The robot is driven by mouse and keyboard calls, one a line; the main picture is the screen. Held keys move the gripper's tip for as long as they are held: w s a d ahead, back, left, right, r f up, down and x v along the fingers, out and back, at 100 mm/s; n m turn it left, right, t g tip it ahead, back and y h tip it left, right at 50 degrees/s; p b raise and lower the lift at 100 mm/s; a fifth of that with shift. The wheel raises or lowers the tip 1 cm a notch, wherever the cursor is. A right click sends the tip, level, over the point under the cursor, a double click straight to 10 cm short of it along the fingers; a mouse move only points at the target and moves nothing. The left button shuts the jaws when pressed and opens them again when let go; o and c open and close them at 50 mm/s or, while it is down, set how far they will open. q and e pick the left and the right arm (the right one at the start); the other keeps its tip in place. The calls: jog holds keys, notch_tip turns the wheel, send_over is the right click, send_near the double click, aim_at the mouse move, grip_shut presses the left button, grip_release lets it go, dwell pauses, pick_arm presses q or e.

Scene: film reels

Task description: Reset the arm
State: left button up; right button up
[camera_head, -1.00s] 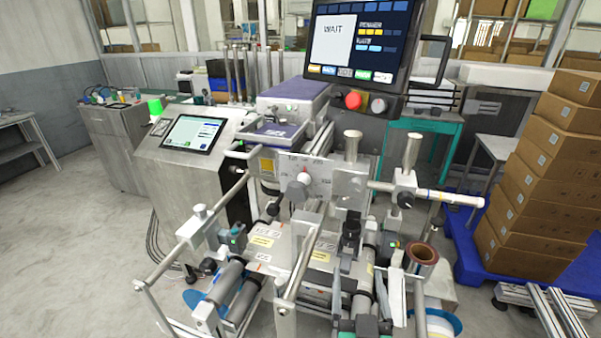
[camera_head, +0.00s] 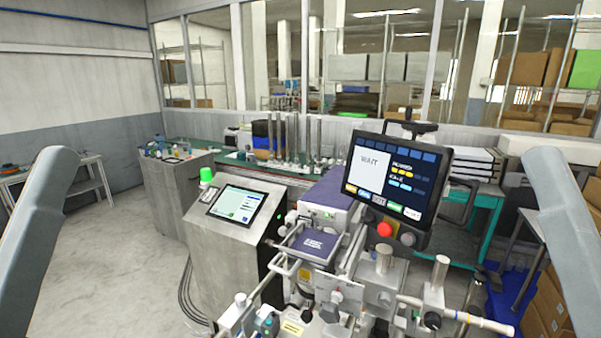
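Two grey arm links of mine show at the left and right edges of the head view. Neither gripper is in the picture, so I cannot see their fingers or whether they hold anything. In front of me stands the film-reel machine (camera_head: 340,290), with metal rollers and bars, partly cut off by the bottom edge. Its large screen (camera_head: 392,180) reads WAIT. A red button (camera_head: 384,230) sits below that screen. A smaller tablet screen (camera_head: 237,205) lies on a grey cabinet (camera_head: 215,255), beside a green light (camera_head: 206,175).
A metal bar (camera_head: 460,315) sticks out to the right from the machine. Cardboard boxes (camera_head: 545,310) stand at the lower right. A teal table (camera_head: 480,205) stands behind the large screen. A side table (camera_head: 75,175) is at the left. Bare floor (camera_head: 120,250) lies at the left.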

notch_tip(320, 180, up, 29)
jog(key=p, duration=2.6)
jog(key=shift+r, duration=0.2)
jog(key=shift+f, duration=0.1)
